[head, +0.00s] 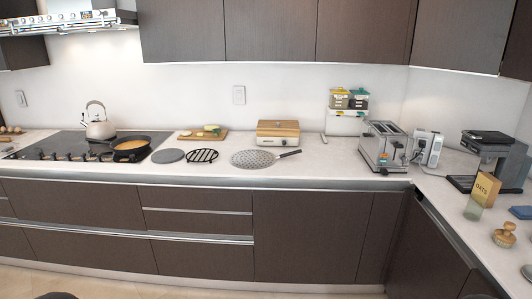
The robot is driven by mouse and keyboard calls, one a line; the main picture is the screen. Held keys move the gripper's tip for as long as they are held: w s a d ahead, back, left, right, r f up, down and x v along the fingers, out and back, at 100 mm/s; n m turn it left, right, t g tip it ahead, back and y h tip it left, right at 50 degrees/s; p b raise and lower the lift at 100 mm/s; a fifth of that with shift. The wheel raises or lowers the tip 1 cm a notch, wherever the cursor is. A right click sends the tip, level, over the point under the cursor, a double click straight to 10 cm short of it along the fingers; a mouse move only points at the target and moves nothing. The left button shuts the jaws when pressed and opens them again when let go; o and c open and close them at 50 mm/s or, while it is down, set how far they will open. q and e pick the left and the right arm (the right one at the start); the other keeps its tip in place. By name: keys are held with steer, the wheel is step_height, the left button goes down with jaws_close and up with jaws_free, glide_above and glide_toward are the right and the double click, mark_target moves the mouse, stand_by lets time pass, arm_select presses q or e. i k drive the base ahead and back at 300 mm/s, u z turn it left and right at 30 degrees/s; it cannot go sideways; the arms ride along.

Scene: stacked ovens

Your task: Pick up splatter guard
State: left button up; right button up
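A round, light grey perforated disc with a dark handle, which looks like the splatter guard (254,158), lies flat on the white countertop. Its handle points right and slightly up in the picture. It lies in front of a wooden-lidded box, apart from the black rack to its left. Neither of my grippers is in the head view, so their state is not shown.
The countertop (330,172) is clear right of the guard's handle up to the toaster (384,147). A black round rack (202,156) and a grey disc (168,156) lie left. Behind stands the wooden-lidded box (278,132). A pan (130,146) and kettle (99,124) stand on the cooktop.

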mark_target(248, 160)
steer(key=z, duration=0.3)
steer(key=i, duration=2.05)
steer(key=z, duration=0.3)
